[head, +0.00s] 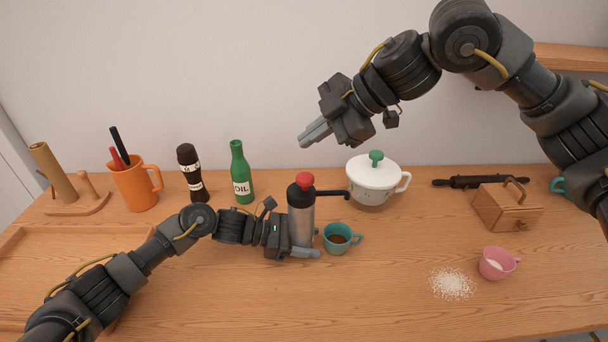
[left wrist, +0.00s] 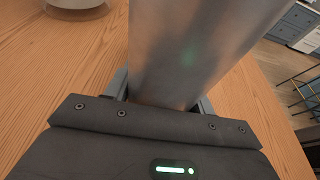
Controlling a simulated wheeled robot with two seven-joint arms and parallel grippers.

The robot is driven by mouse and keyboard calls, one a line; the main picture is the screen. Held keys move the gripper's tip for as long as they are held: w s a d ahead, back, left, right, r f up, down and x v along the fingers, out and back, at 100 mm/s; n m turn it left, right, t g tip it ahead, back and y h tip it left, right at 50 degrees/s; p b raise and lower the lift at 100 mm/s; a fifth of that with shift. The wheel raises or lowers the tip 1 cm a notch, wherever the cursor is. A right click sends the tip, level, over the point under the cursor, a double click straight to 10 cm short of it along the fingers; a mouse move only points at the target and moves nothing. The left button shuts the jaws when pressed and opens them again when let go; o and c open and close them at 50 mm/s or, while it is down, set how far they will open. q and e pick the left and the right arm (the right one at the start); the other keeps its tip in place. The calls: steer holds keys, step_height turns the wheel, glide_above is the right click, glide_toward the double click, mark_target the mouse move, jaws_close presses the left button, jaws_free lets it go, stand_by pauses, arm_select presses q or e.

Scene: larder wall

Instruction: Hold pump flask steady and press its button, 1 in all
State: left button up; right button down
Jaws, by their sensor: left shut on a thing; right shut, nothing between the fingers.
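The pump flask (head: 301,222) stands upright on the table, with a silver body, a dark top, a red button (head: 304,179) and a dark spout pointing right. My left gripper (head: 306,251) is shut on the lower part of its body. In the left wrist view the silver flask body (left wrist: 190,55) rises between the fingers. My right gripper (head: 309,136) is shut and empty, in the air above the flask, apart from the button. A teal cup (head: 338,246) with brown liquid stands just right of the flask, below the spout.
A white lidded pot (head: 373,186) stands behind right. A green oil bottle (head: 240,173), a dark bottle (head: 190,174) and an orange mug (head: 134,187) stand behind left. At right are a wooden box (head: 503,207), a pink cup (head: 496,264) and spilled white grains (head: 452,283).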

arm_select(q)
steer(key=o, duration=0.8)
steer(key=shift+o, duration=0.2)
steer(key=v, duration=1.2)
